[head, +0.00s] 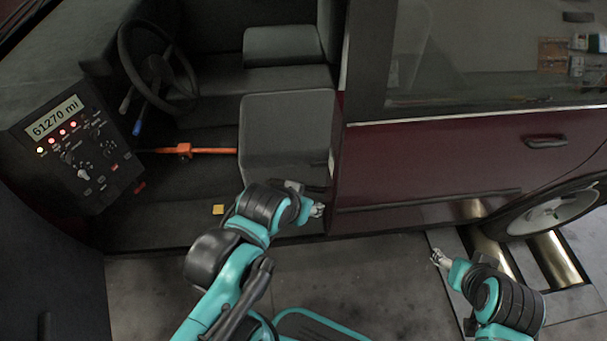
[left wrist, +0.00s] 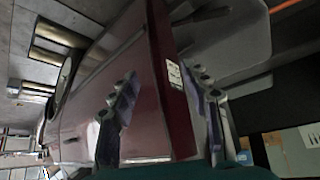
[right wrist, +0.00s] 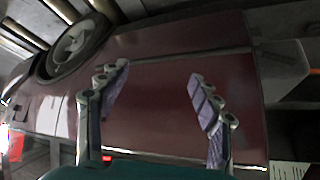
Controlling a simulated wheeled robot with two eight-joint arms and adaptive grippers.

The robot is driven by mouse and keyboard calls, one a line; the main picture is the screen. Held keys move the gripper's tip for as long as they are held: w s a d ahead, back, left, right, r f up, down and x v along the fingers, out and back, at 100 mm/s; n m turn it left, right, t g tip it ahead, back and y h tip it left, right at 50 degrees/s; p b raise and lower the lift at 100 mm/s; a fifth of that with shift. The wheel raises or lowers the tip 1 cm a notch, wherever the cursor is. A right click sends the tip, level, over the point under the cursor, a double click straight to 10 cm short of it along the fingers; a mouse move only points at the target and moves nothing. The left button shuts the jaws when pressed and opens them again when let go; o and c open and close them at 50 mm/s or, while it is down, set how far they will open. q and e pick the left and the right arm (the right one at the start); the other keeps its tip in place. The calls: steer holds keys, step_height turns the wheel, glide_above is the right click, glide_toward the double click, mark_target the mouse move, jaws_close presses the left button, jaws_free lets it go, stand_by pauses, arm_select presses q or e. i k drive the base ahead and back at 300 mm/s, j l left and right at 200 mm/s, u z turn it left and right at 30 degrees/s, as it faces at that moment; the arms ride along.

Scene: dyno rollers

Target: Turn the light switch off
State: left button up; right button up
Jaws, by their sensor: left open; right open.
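A black control panel (head: 85,150) stands at the left of the open cab in the head view. It has a display reading "61270 mi", a row of lit red and whitish indicator lamps, and several small knobs and switches. I cannot tell which one is the light switch or how it is set. My left gripper (head: 316,210) is open and empty beside the door sill, well to the right of the panel. Its spread fingers show in the left wrist view (left wrist: 165,88). My right gripper (head: 440,258) is open and empty, low before the maroon side; its fingers show in the right wrist view (right wrist: 158,88).
A steering wheel (head: 157,66), a blue-tipped lever (head: 137,127) and an orange bar (head: 205,151) are near the panel. Grey seats (head: 285,135) fill the cab. A yellow block (head: 218,209) lies on its floor. The maroon vehicle side (head: 430,165) and rollers (head: 555,258) are at right.

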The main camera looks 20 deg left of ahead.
mark_target(95, 134)
steer(key=u, duration=2.45)
